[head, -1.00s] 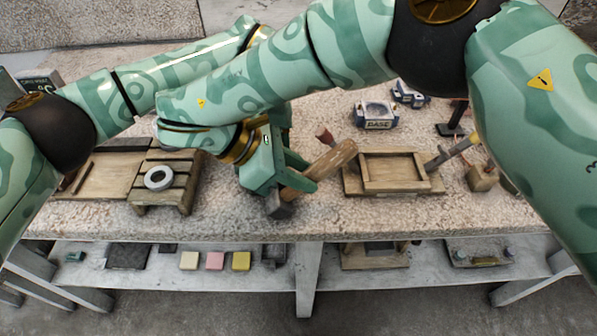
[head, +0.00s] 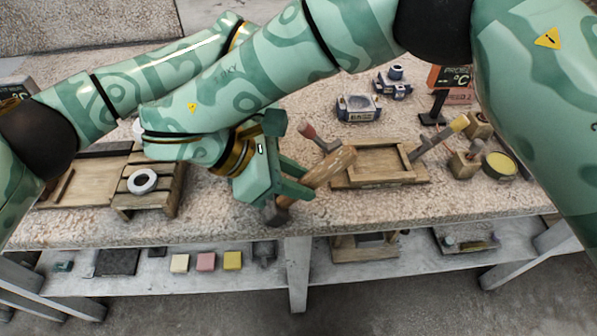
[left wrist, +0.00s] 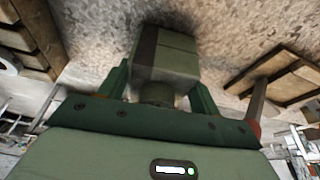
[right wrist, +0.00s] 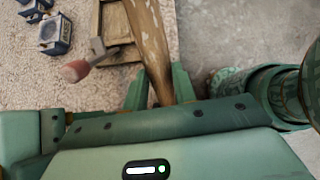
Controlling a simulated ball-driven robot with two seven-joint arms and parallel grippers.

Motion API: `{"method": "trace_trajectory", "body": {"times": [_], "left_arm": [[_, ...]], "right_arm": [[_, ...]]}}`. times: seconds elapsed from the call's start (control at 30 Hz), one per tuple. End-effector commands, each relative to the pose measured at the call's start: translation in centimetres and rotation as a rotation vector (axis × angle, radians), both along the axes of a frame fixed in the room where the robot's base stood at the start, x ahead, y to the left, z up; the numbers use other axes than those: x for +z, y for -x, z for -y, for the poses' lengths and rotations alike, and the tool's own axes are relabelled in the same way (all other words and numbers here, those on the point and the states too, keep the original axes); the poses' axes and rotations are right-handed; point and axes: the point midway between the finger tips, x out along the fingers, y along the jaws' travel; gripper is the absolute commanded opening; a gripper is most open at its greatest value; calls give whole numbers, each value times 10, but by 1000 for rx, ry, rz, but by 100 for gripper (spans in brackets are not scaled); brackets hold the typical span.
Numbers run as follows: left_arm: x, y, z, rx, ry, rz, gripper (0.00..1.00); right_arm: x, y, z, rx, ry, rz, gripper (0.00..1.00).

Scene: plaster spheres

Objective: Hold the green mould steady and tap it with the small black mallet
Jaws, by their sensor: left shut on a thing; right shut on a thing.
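My right gripper (head: 298,181) is shut on the wooden handle of a mallet (head: 332,164). The mallet is tilted over the front of the bench, its small dark head (head: 277,214) low at the left end. The handle (right wrist: 147,40) also shows between the fingers in the right wrist view. My left gripper (left wrist: 160,88) is shut on a grey-green block with a seam and short neck, apparently the green mould (left wrist: 170,52). In the head view my right arm hides the left gripper and the mould. The mallet head seems apart from the mould; the distance cannot be told.
A slatted wooden stand (head: 170,186) with a white ring (head: 142,181) is at the left. A blue-and-white base (head: 358,108) stands behind. The bench's front edge is close below the mallet.

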Motion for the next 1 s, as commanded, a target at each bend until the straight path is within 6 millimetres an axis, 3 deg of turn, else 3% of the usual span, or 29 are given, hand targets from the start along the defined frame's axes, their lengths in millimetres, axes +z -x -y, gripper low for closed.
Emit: {"method": "trace_trajectory", "body": {"times": [0.2, 0.53, 0.63, 0.77, 1.0], "left_arm": [[1, 0, 0, 0, 1, 0, 44], [1, 0, 0, 0, 1, 0, 44], [1, 0, 0, 0, 1, 0, 44], [1, 0, 0, 0, 1, 0, 44], [1, 1, 2, -4, 1, -1, 44]], "right_arm": [[0, 17, -7, 4, -1, 12, 1], [0, 17, -7, 3, -1, 13, 1], [0, 4, -9, 0, -1, 15, 1], [0, -32, -13, 0, -1, 17, 1], [1, -7, -8, 5, 0, 12, 1]]}}
